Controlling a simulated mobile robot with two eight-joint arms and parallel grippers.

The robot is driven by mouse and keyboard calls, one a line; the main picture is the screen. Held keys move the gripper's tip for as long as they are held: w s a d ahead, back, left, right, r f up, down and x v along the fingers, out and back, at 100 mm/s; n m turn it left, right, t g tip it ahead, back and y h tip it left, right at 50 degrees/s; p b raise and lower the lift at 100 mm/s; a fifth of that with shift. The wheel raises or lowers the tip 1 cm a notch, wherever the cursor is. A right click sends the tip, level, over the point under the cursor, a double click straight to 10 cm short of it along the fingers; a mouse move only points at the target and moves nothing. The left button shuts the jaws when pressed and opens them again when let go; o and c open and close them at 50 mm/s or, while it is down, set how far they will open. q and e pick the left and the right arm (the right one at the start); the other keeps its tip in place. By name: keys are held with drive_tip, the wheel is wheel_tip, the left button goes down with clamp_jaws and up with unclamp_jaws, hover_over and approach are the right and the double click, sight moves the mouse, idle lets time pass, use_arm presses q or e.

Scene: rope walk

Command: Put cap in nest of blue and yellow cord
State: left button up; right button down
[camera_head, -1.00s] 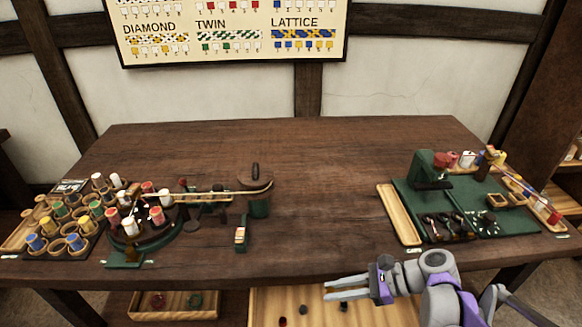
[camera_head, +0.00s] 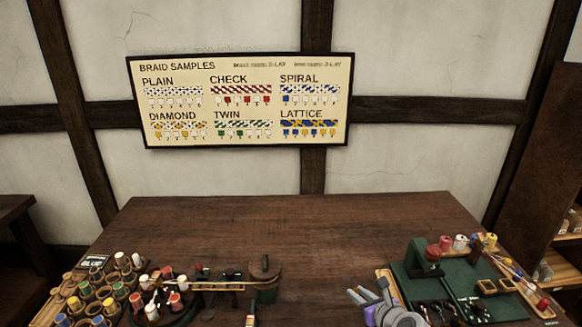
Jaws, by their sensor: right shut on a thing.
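My right gripper (camera_head: 366,290) is at the lower edge, right of centre, beside the left edge of the green mat (camera_head: 455,270). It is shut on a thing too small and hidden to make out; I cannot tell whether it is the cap. No nest of blue and yellow cord can be made out. A sample strip of blue and yellow braid, marked LATTICE (camera_head: 310,124), hangs on the wall board. My left gripper is not in view.
A rack of wooden cups with coloured spools (camera_head: 95,292) and a round braiding stand (camera_head: 170,306) are at the lower left. A green press (camera_head: 416,258), small wooden boxes (camera_head: 487,287) and spools (camera_head: 460,242) are on the right. The middle of the table (camera_head: 310,235) is clear.

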drive_tip(key=shift+s, duration=0.1)
drive_tip(key=shift+d, duration=0.1)
drive_tip(key=m+h+b, duration=0.6)
drive_tip(key=b, duration=0.3)
hover_over(451, 308)
drive_tip(key=shift+t, duration=0.3)
drive_tip(key=f, duration=0.5)
drive_tip(key=shift+s+a+f, duration=0.1)
drive_tip(key=shift+s+a, duration=0.1)
drive_tip(key=shift+s, duration=0.1)
drive_tip(key=shift+f, duration=2.2)
drive_tip(key=shift+f+b, duration=0.6)
drive_tip(key=shift+b, duration=0.1)
